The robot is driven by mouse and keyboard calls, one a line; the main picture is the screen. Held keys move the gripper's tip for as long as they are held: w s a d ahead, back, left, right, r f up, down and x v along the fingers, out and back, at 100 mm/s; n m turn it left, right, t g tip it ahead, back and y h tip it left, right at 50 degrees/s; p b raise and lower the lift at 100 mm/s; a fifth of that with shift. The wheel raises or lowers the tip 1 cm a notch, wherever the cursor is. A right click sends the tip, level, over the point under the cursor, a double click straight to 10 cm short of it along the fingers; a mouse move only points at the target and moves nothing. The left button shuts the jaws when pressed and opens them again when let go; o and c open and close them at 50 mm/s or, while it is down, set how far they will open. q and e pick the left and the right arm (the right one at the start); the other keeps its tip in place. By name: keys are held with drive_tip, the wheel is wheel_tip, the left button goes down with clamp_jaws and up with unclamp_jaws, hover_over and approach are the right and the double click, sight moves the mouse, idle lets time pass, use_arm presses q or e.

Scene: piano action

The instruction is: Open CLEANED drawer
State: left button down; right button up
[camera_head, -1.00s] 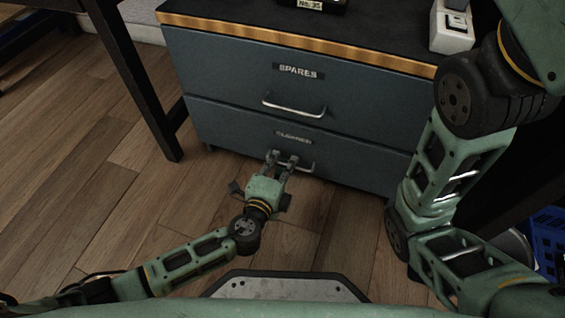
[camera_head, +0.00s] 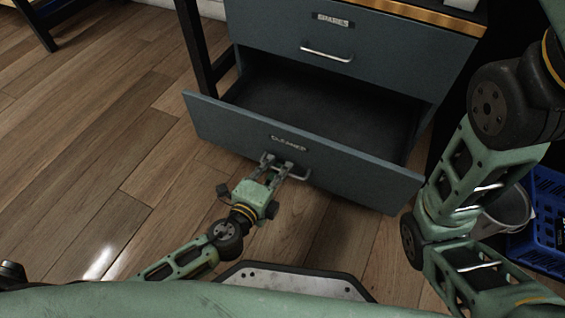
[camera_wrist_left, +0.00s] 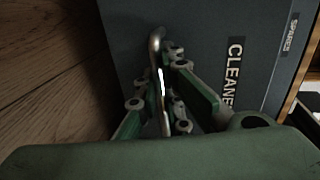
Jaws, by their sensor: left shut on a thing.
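The CLEANED drawer (camera_head: 240,126) is the lower drawer of a blue-grey cabinet. It is pulled well out, and the part of its inside that shows looks empty. Its label (camera_head: 288,144) sits above a metal bar handle (camera_head: 299,176). My left gripper (camera_head: 277,164) is at the drawer front, shut on the handle. In the left wrist view the handle (camera_wrist_left: 155,45) runs between the fingers of the gripper (camera_wrist_left: 166,92). My right arm shows at the right, but its gripper is out of view.
The SPARES drawer (camera_head: 375,42) above is closed. A dark table leg (camera_head: 192,45) stands left of the cabinet. A grey bucket (camera_head: 505,212) and a blue crate (camera_head: 548,215) stand at the right. Wooden floor (camera_head: 90,140) is clear at the left.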

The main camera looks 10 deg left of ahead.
use_arm(q)
drive_tip(key=shift+s+a, duration=0.2)
drive_tip(key=shift+s, duration=0.2)
drive_tip(key=c, duration=2.2)
unclamp_jaws()
drive_tip(key=shift+o, duration=0.2)
